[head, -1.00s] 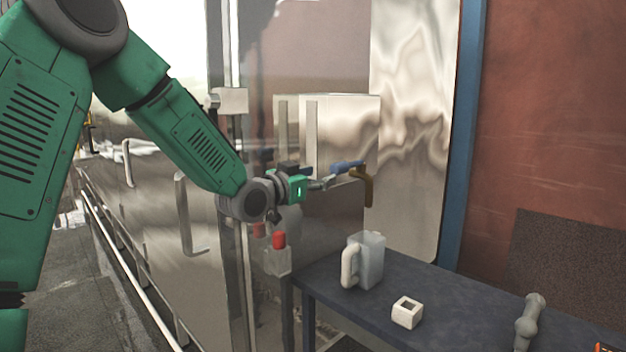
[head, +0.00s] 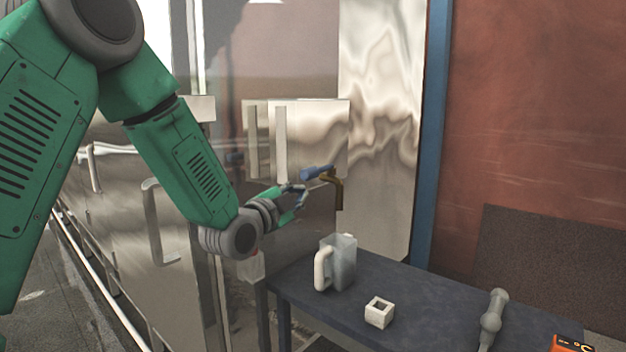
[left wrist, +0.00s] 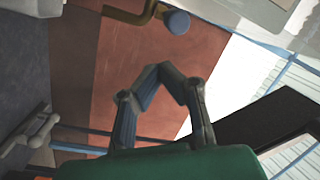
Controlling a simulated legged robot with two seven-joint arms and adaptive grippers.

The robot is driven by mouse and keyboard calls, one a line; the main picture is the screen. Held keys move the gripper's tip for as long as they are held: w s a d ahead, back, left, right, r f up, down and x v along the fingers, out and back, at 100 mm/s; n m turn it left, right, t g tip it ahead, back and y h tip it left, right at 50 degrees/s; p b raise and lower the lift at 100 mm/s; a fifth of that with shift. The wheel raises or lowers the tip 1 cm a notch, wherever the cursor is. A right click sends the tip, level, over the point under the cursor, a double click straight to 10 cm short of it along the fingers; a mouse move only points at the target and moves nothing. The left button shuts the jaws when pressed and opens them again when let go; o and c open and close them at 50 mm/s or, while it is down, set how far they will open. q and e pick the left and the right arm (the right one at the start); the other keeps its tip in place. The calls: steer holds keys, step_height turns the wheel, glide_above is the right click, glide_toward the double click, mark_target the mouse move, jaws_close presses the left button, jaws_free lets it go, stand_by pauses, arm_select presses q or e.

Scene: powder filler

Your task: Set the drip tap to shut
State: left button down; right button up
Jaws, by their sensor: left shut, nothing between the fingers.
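The drip tap has a brown, downturned spout (head: 338,191) and a blue lever handle (head: 316,173) that points left from the top of the spout. In the left wrist view the blue handle (left wrist: 177,22) shows end-on beside the brass-coloured pipe (left wrist: 130,15), at the top of the picture. My left gripper (head: 303,191) is just left of and below the handle in the head view. In the left wrist view its fingers (left wrist: 158,70) meet at the tips with nothing between them, apart from the handle in the picture. My right gripper is not in view.
A clear jug (head: 339,264) with a pale handle stands on the dark table (head: 410,300) below the tap. A white square block (head: 379,312) and a grey tool (head: 493,318) lie to its right. Shiny metal panels stand behind my arm; a blue post (head: 432,150) is at right.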

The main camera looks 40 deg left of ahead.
arm_select(q)
steer(key=d+f+m+y+p, duration=0.1)
steer(key=d+f+m, duration=0.15)
steer(key=m, duration=0.45)
steer(key=m+y+p, duration=0.1)
steer(key=m+p, duration=0.2)
glide_toward(319, 170)
steer(key=w+d+f, duration=0.3)
steer(key=w+d, duration=0.1)
steer(key=w, duration=0.1)
steer(key=shift+m, duration=0.3)
steer(key=a, duration=0.2)
steer(key=a+r+p, duration=0.1)
steer(key=a, duration=0.1)
steer(key=shift+w+r, duration=0.15)
steer(key=shift+r, duration=0.05)
